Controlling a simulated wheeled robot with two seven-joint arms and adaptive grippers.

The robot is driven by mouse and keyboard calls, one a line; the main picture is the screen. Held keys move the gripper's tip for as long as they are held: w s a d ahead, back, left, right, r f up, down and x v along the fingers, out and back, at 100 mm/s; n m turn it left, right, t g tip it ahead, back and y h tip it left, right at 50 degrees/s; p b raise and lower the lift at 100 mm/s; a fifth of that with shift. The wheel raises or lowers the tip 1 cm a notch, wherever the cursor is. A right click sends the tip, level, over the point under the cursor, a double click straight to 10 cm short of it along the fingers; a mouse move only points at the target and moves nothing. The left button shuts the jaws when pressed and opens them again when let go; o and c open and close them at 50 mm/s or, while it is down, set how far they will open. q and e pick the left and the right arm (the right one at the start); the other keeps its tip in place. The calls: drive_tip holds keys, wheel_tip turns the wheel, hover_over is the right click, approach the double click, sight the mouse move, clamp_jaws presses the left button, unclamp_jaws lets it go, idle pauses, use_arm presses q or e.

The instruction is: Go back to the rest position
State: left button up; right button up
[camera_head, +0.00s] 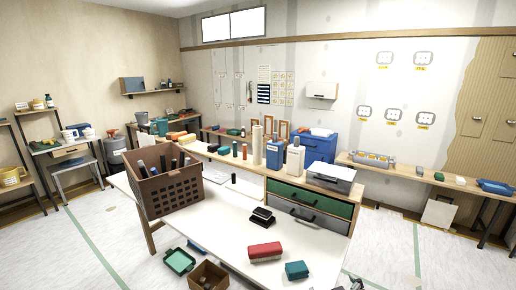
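The task names no object, only the rest position. My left gripper is not in view. A small dark shape (355,284) is cut off by the bottom edge, right of the white table (215,232). It may be the tip of my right gripper, but too little shows to tell whether it is open or shut. No held thing is visible.
On the table stand a brown basket (168,192) with dark rolls, black blocks (262,217), a red brush (265,252) and a teal block (297,270). Green-and-grey drawers (310,206) stand behind. A green tray (179,261) and brown box (208,276) are low in front.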

drive_tip(key=s+f+m+g+y, duration=0.1)
drive_tip(key=s+f+g, duration=0.35)
drive_tip(key=s, duration=0.35)
drive_tip(key=s+f+g+y, duration=0.1)
drive_tip(key=s+f+g, duration=0.35)
drive_tip(key=s, duration=0.45)
wheel_tip(320, 180, down, 33)
drive_tip(key=s+d, duration=0.1)
drive_tip(key=s, duration=0.1)
drive_tip(key=s+d+f, duration=0.2)
drive_tip(key=s+f, duration=0.8)
drive_tip(key=s, duration=0.1)
drive_tip(key=s+d+f+g, duration=0.1)
drive_tip(key=s+d+f, duration=0.2)
drive_tip(key=s+f, duration=0.7)
drive_tip(key=shift+s+d+f+n+h, duration=0.2)
drive_tip(key=shift+s+n+h, duration=0.1)
drive_tip(key=shift+s+h, duration=0.1)
